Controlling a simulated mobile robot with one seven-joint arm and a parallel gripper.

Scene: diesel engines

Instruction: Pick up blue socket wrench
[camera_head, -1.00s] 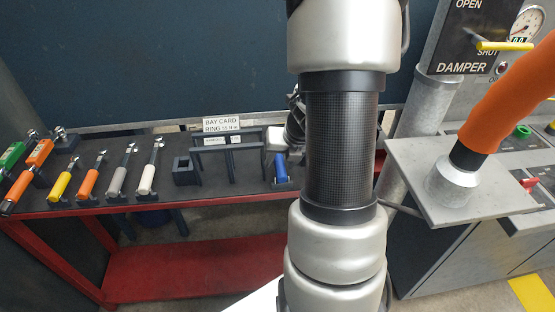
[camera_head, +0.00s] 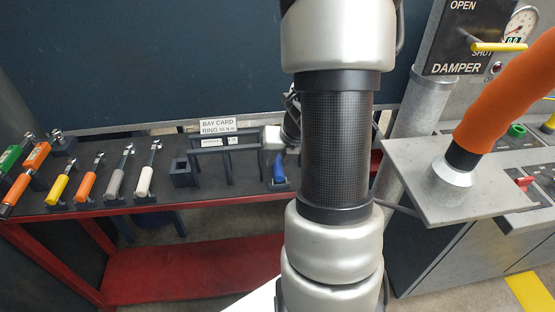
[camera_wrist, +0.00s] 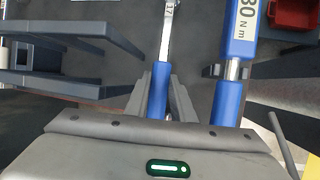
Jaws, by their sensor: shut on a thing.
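The blue socket wrench (camera_wrist: 159,92) has a blue handle and a steel shaft that runs up in the wrist view. My gripper (camera_wrist: 160,85) is shut on its handle, with one grey finger on each side. In the head view a blue handle (camera_head: 279,168) shows beside my arm at the right part of the bench, slightly tilted. My gripper's fingertips are mostly hidden there. Whether the wrench is clear of the bench cannot be told.
A dark frame stand (camera_head: 222,150) with a bay card (camera_head: 217,127) stands to the left. Several other wrenches line the red bench (camera_head: 60,212). A damper post stands right.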

